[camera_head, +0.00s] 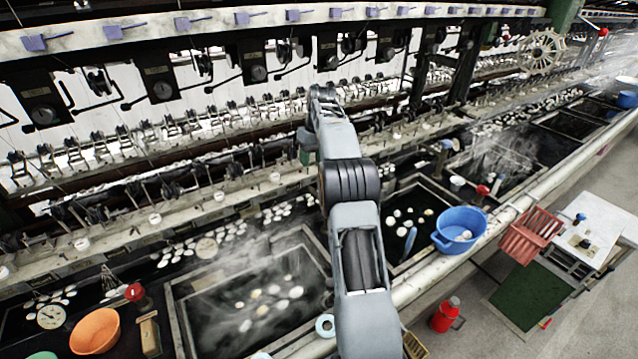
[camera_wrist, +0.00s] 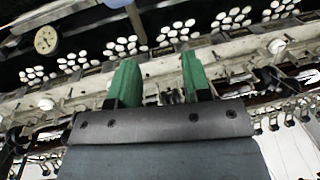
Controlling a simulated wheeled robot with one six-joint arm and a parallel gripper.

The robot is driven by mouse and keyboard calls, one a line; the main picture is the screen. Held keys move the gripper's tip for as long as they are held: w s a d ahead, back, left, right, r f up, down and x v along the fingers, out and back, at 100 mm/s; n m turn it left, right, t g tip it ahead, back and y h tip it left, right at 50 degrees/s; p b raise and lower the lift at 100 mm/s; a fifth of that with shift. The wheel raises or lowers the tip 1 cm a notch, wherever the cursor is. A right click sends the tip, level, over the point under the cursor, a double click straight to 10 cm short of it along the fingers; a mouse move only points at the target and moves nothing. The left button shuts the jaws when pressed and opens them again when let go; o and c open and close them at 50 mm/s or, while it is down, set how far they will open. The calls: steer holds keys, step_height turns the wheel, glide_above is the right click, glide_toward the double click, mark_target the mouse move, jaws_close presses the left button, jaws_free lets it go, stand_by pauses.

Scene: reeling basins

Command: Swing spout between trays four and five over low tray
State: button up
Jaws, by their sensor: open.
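My gripper shows in the wrist view (camera_wrist: 160,85) as two green fingers held apart with nothing between them. In the head view its end (camera_head: 307,146) is small and partly hidden by my arm, above the bench's rear ledge. A steaming framed basin (camera_head: 178,320) with floating white cocoons lies at left front. Another framed basin (camera_head: 440,191) lies right of my arm. A red-handled tap-like piece (camera_head: 135,293) stands left of the left basin. A blue-handled piece (camera_head: 446,146) and a red-handled piece (camera_head: 483,190) stand at right. I cannot tell which is the spout, or the tray numbers.
A blue tub (camera_head: 459,229) sits on the bench's front edge. An orange bowl (camera_head: 95,330) is at lower left. A red crate (camera_head: 530,235), a white table (camera_head: 595,228) and a red flask (camera_head: 446,315) stand in front. A reeling rail (camera_head: 230,195) runs behind the basins.

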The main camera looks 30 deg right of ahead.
steer(key=d+f+p, duration=0.1)
steer(key=d+f, duration=0.1)
steer(key=d, duration=0.3)
steer(key=f, duration=0.4)
steer(key=a+f, duration=0.1)
steer(key=f, duration=0.4)
steer(key=a+f, duration=0.1)
steer(key=f, duration=0.3)
steer(key=shift+w+a+f, duration=0.15)
steer(key=shift+w+f, duration=0.1)
steer(key=shift+w, duration=0.05)
jaws_close()
